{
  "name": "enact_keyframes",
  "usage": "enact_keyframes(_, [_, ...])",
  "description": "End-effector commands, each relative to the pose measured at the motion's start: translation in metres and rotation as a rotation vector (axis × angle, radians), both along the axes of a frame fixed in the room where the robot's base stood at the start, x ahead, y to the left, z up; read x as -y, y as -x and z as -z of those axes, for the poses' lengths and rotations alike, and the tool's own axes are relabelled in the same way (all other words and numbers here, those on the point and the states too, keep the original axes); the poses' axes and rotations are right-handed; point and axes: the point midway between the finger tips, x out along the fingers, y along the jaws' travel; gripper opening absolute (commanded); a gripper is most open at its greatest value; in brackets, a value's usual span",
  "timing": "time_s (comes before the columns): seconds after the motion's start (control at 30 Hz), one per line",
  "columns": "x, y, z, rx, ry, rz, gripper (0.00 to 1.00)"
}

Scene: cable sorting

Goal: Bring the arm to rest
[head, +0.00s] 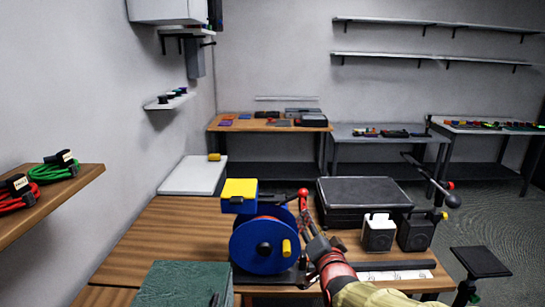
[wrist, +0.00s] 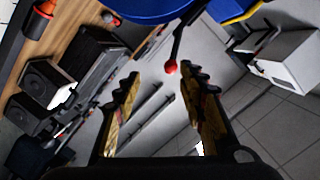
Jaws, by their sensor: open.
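My arm (head: 338,272) reaches in from the bottom right of the head view, over the wooden table. My gripper (head: 312,232) is beside the right side of a blue cable reel (head: 254,245) with a yellow knob. In the wrist view the two fingers of my gripper (wrist: 160,90) stand wide apart with nothing held between them. A red ball on a dark lever (wrist: 171,67) shows beyond the fingertips; I cannot tell how far. The blue reel also shows at the top of the wrist view (wrist: 155,8).
A shelf with cables (head: 45,195) juts out at left.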

Motion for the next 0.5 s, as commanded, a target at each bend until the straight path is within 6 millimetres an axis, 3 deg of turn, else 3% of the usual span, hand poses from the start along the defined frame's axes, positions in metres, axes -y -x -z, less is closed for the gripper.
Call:
enact_keyframes(0.07, [0.008, 0.024, -0.01, -0.083, 0.083, -0.015, 0.41])
enact_keyframes(0.27, [0.026, 0.104, -0.009, -0.324, 0.305, -0.092, 0.41])
enact_keyframes(0.5, [0.048, 0.227, 0.002, -0.605, 0.54, -0.233, 0.41])
